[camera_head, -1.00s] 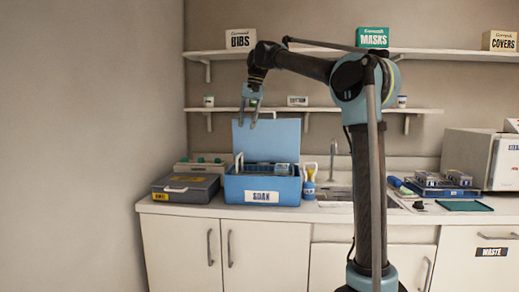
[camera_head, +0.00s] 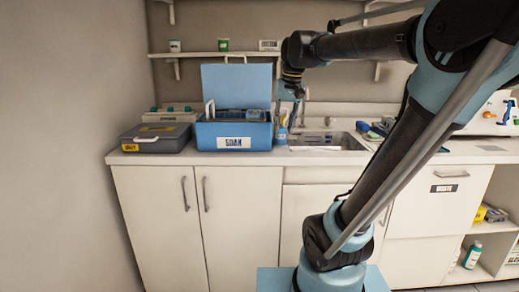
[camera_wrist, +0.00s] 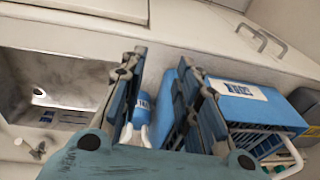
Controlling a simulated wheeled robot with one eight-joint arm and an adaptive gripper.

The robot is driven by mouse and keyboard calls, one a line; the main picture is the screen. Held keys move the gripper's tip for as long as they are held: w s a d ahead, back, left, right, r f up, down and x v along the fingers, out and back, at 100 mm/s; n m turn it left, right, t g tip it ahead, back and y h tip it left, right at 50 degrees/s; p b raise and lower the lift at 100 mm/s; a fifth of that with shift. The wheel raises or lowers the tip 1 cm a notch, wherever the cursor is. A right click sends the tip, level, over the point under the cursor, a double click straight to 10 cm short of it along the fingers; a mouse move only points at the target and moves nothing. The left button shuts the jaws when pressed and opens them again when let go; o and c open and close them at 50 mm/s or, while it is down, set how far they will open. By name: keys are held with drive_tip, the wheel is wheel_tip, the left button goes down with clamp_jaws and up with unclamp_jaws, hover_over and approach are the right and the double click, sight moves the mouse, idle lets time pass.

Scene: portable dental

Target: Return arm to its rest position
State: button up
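My arm reaches in from the right in the head view, bent at the elbow, its forearm stretching left across the shelf. My gripper (camera_head: 290,97) hangs down in front of the counter, just right of the raised lid of the blue SOAK box (camera_head: 235,143). In the wrist view its two fingers (camera_wrist: 162,62) stand apart with a clear gap, and nothing is held. The fingers hide part of the box.
A grey case (camera_head: 157,138) stands left of the box. A sink (camera_head: 328,141) with a tap lies to its right. A wall shelf (camera_head: 215,54) with small containers runs behind the arm. Cupboards (camera_head: 240,215) fill the front below the counter. The left wall is close.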

drive_tip(key=s+d+f, duration=0.5)
drive_tip(key=s+f, duration=0.3)
drive_tip(key=f, duration=0.4)
drive_tip(key=s+d+f+h, duration=0.1)
drive_tip(key=s+d+f, duration=0.4)
drive_tip(key=s+f, duration=0.4)
wheel_tip(320, 180, down, 4)
drive_tip(key=shift+s+d+f+t, duration=0.1)
drive_tip(key=shift+s+d+t, duration=0.05)
drive_tip(key=shift+s+t, duration=0.15)
drive_tip(key=shift+w, duration=0.1)
drive_tip(key=shift+w+f, duration=0.15)
drive_tip(key=shift+w, duration=0.25)
